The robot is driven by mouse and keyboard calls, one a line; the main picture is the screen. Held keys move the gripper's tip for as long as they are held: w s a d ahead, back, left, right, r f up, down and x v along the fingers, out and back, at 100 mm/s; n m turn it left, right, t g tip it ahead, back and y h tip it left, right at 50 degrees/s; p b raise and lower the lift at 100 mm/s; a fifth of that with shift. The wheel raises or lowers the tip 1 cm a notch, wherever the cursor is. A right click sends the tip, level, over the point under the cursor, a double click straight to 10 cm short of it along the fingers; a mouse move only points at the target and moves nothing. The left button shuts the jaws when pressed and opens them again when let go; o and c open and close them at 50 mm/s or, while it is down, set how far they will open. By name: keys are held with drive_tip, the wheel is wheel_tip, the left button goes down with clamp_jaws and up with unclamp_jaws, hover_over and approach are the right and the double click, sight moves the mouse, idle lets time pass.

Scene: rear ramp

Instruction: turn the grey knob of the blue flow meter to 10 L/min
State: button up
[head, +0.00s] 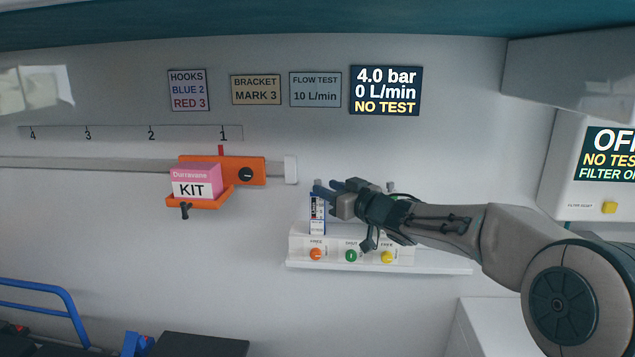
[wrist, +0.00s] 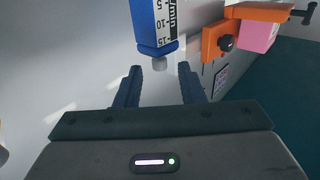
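The blue flow meter (head: 318,213) stands upright on the white wall unit, its top partly hidden by my gripper (head: 328,189) in the head view. In the wrist view the blue flow meter (wrist: 150,22) shows a white L/min scale with 5, 10 and 15. Its grey knob (wrist: 159,64) sticks out from the end by the 15. My gripper (wrist: 159,82) is open and empty. The knob lies between the lines of the two fingers, just beyond their tips and apparently untouched. The wall display (head: 385,91) reads 4.0 bar, 0 L/min, NO TEST.
A card (head: 315,90) reads FLOW TEST 10 L/min. The white wall unit (head: 300,243) carries orange, green and yellow knobs below the meter. An orange bracket (head: 250,171) with a pink kit box (head: 197,178) sits on a rail to the left. A white panel (head: 590,165) hangs at right.

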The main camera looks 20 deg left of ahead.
sight(320, 184)
drive_tip(key=shift+p+x, duration=0.3)
drive_tip(key=shift+x, duration=2.1)
clamp_jaws()
